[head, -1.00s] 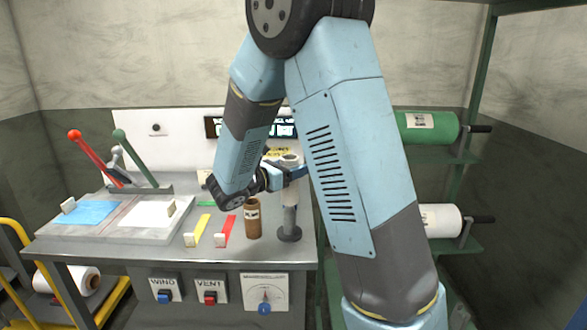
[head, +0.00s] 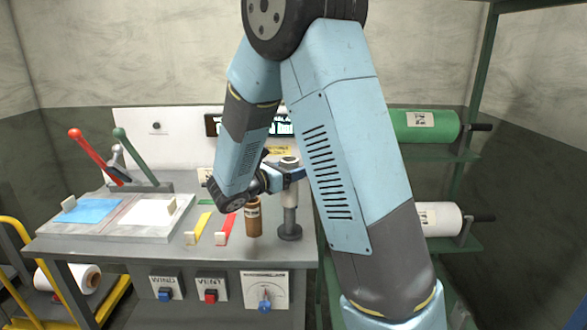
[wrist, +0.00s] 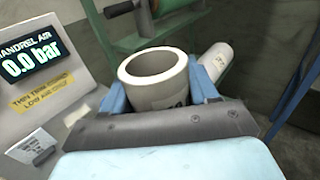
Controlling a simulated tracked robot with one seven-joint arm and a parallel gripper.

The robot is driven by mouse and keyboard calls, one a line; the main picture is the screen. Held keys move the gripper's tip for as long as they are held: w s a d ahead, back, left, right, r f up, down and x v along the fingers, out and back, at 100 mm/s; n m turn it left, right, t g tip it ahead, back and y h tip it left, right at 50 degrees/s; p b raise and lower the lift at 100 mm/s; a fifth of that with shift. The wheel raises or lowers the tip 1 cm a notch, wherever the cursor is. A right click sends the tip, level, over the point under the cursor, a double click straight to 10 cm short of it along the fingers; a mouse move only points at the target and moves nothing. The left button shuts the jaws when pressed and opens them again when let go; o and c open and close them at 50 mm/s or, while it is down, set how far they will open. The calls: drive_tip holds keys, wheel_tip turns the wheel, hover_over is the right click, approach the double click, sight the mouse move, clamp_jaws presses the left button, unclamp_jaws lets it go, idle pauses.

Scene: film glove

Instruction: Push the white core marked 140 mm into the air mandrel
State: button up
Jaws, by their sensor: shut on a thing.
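The white core (wrist: 180,92) is a short hollow tube, upright between the blue fingers of my gripper (wrist: 160,95), which is shut on it. In the wrist view the core's bore looks grey, and no mandrel tip is clear inside. Its label is partly visible but unreadable. My arm hides part of the bench behind.
A brown core (head: 252,218) stands just left of the mandrel. Red (head: 226,229) and yellow strips lie further left. The mandrel air display (wrist: 28,62) reads 0.0 bar. WIND and VENT buttons and a dial (head: 264,293) are on the bench front.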

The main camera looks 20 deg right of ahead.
sight(294, 190)
drive_tip(key=shift+f, duration=3.55)
drive_tip(key=shift+r, duration=0.15)
drive_tip(key=shift+r, duration=3.45)
drive_tip(key=shift+r, duration=0.25)
drive_tip(key=shift+f, duration=0.5)
